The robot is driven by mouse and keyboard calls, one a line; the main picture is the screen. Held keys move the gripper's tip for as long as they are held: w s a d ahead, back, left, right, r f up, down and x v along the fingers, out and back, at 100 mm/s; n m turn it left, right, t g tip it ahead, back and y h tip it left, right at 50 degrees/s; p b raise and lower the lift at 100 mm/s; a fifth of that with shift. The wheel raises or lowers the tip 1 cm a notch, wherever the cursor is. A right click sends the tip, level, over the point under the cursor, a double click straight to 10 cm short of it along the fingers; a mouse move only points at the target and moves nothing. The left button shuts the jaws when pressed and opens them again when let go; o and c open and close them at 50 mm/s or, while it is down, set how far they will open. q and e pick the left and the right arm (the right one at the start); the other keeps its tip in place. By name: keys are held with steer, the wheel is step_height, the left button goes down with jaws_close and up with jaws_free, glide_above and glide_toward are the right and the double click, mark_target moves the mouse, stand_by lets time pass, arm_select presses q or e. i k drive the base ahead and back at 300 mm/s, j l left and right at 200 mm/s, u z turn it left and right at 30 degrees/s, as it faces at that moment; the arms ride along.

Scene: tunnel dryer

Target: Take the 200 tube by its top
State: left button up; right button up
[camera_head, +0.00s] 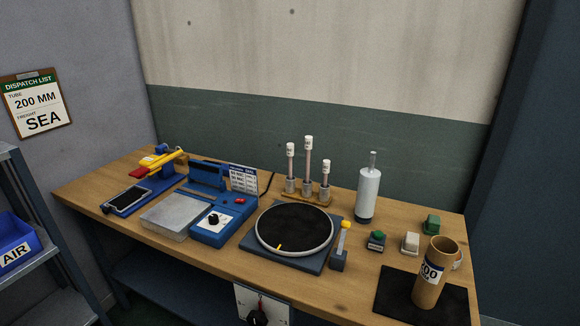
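The 200 tube (428,286) is a tan, open-topped cardboard cylinder with a white and blue label reading "200". It stands upright on a black mat (393,296) at the right front of the bench. Its top rim is uncovered and nothing touches it. Neither of my grippers shows in the head view.
A grey bottle (368,192), a round turntable (295,228) and a blue sealer (222,222) are further left on the wooden bench.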

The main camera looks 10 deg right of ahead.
mark_target(290, 146)
steer(key=i+j, duration=0.2)
steer(key=j, duration=0.2)
steer(key=i+j, duration=0.15)
steer(key=j, duration=0.25)
steer(key=i+j, duration=0.2)
steer(key=j, duration=0.2)
steer(key=i+j, duration=0.2)
steer(key=j, duration=0.15)
steer(key=i+j, duration=0.15)
steer(key=j, duration=0.25)
steer(key=i+z, duration=0.05)
